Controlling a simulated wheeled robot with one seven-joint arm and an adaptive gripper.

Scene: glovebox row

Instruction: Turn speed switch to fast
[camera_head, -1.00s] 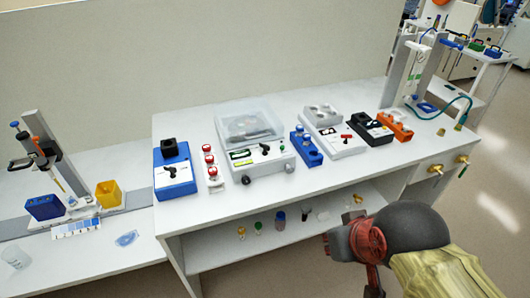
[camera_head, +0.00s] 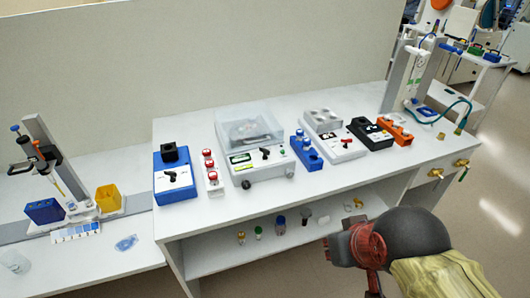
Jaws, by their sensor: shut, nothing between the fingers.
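Several bench devices carry small switches or knobs, and no label is readable, so I cannot tell which is the speed switch. A blue box with a black top block (camera_head: 174,175) has a black lever knob (camera_head: 173,175) on its front face. A white lidded machine (camera_head: 254,165) has a small display and a black knob (camera_head: 264,153). A white box with round wells (camera_head: 333,137) has a red switch (camera_head: 346,140). A black box (camera_head: 370,132) has a white-marked panel. My gripper (camera_head: 373,283) is shut and empty in front of the bench, lower right, apart from every device.
A white strip with red-topped parts (camera_head: 210,173), a blue block (camera_head: 306,154) and an orange block (camera_head: 396,130) stand between or beside the devices. Bottles (camera_head: 281,224) stand on the shelf below. A pipetting stand (camera_head: 45,150) is left. Floor right of the bench is clear.

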